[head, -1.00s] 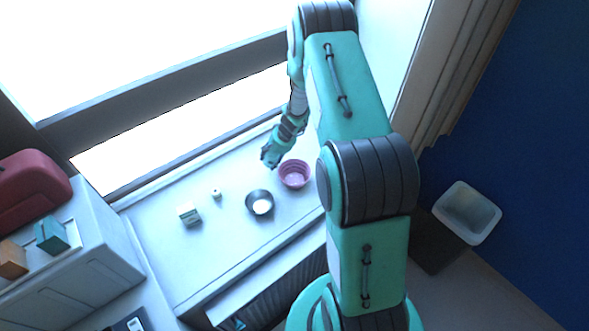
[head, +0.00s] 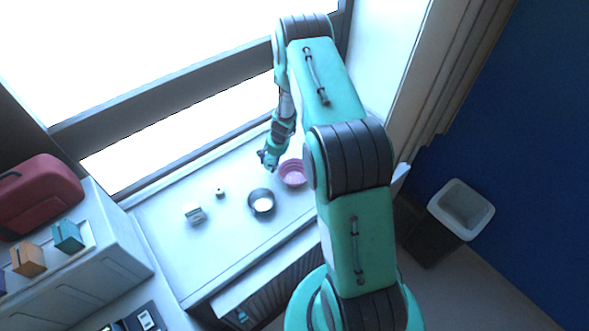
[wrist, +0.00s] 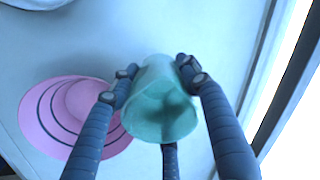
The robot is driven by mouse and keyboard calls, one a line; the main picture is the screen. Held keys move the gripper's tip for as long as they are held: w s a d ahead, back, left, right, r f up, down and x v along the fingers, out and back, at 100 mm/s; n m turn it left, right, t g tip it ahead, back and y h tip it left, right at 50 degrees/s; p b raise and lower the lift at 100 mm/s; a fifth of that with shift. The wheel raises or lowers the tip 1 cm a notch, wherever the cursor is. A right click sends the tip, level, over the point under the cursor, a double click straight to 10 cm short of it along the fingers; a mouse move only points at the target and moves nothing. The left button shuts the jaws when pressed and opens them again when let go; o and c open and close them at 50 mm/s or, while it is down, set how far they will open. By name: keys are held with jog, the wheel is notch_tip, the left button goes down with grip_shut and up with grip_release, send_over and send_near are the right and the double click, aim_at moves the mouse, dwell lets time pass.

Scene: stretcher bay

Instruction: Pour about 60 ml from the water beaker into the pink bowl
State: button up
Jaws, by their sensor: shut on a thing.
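The water beaker (wrist: 160,110), a translucent green-teal cup, is held between the dark fingers of my gripper (wrist: 154,80). Its wide end faces the wrist camera. I cannot tell its water level or exact tilt. The pink bowl (wrist: 45,118) lies left of the beaker in the wrist view, partly hidden behind a finger. In the head view the pink bowl (head: 292,179) stands on the counter, just right of and below my gripper (head: 268,160). The beaker cannot be made out clearly in the head view. No stream of water shows.
A dark bowl (head: 252,206) with pale contents stands left of the pink bowl on the white counter (head: 190,255). A small box (head: 194,212) and a tiny white item (head: 220,192) stand further left. The window frame (head: 160,105) borders the back.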

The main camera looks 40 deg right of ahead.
aim_at(268, 165)
jog(key=shift+w+a+f+g, duration=0.1)
jog(key=shift+f+g, duration=0.1)
jog(key=shift+f, duration=0.45)
jog(key=shift+w+a+f+g, duration=0.1)
jog(key=shift+f+g, duration=0.1)
jog(key=shift+f, duration=0.45)
jog(key=shift+w+b, duration=0.1)
jog(key=shift+b, duration=0.2)
jog(key=shift+w+a+f+g+h, duration=0.2)
jog(key=shift+w+g+h, duration=0.1)
jog(key=shift+g+h, duration=0.5)
